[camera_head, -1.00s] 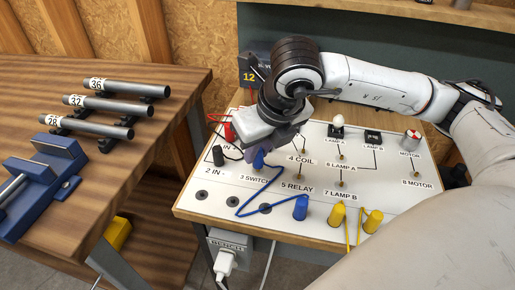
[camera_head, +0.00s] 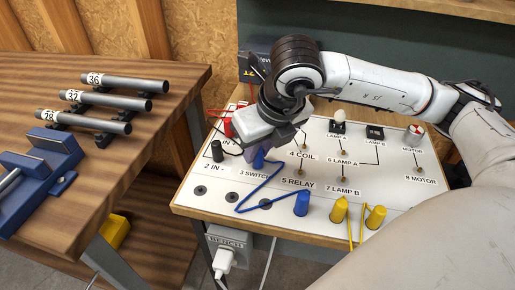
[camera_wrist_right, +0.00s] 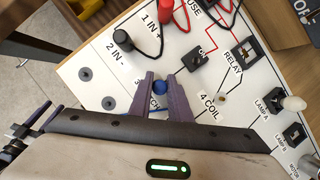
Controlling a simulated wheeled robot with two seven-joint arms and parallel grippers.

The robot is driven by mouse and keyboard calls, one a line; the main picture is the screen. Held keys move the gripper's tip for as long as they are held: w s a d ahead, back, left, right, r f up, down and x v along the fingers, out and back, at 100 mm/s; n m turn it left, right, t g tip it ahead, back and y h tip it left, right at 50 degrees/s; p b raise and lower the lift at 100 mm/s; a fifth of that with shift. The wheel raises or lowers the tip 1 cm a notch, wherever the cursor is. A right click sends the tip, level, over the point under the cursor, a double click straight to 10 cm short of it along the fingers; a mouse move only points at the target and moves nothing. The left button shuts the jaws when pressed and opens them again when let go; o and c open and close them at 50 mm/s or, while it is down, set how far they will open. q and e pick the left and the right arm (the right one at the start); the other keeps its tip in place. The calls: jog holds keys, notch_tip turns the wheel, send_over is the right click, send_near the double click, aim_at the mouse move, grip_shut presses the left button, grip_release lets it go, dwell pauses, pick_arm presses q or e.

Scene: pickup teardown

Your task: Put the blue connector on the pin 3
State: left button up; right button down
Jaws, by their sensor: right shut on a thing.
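My right gripper (camera_head: 262,148) is shut on a blue connector (camera_head: 258,160) over the "3 SWITCH" label area of the white panel (camera_head: 330,245). In the right wrist view the purple fingers (camera_wrist_right: 160,82) stand on both sides of the blue connector (camera_wrist_right: 160,88). Pin 3 is hidden beneath it; I cannot tell whether they touch. A blue cable (camera_head: 268,186) runs to the second blue connector (camera_head: 302,203), upright at the panel's front. What looks like my left gripper (camera_wrist_right: 34,112) shows at the left of the wrist view, fingers apart and empty.
A black connector (camera_head: 217,151) stands on pin 2, and a red one (camera_head: 229,128) is behind it. The 4 COIL pin (camera_head: 304,145) is close on the right. Two yellow connectors (camera_head: 340,210) (camera_head: 375,217) stand at the front. Bare holes (camera_head: 231,197) lie front left.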

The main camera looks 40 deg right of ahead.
jog(key=shift+f, duration=0.1)
jog(key=c, duration=1.6)
grip_release()
pick_arm(q)
jog(key=shift+f, duration=0.1)
pick_arm(e)
jog(key=shift+o, duration=0.2)
